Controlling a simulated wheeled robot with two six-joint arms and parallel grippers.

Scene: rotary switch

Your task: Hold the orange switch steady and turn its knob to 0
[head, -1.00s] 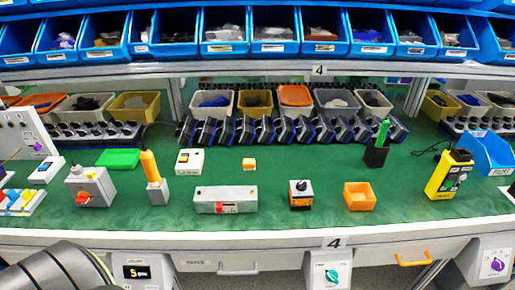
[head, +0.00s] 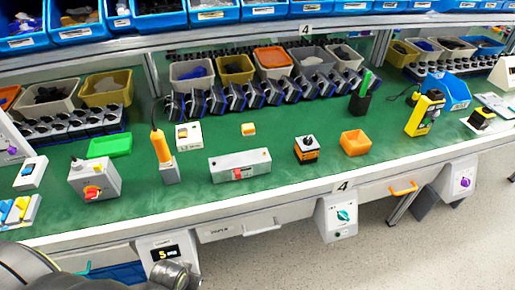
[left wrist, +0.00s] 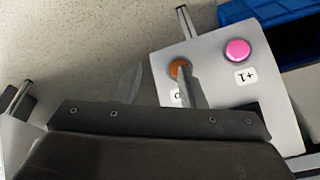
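The orange switch (head: 307,150) stands upright on the green bench mat, left of a small orange bin. It is a small box with an orange band and a dark knob (head: 308,141) on top. It is too small to read the knob's setting. My left gripper shows in the left wrist view (left wrist: 160,85) with its two fingers apart and nothing between them. It is in front of a grey panel, far from the switch; one finger overlaps the panel near an orange button. My right gripper is not in view.
The grey panel (left wrist: 222,100) has a pink button (left wrist: 238,50) marked +1. On the bench stand a grey box with a red switch (head: 240,165), an orange bin (head: 354,142) and a yellow device (head: 424,114). The mat around the switch is mostly clear.

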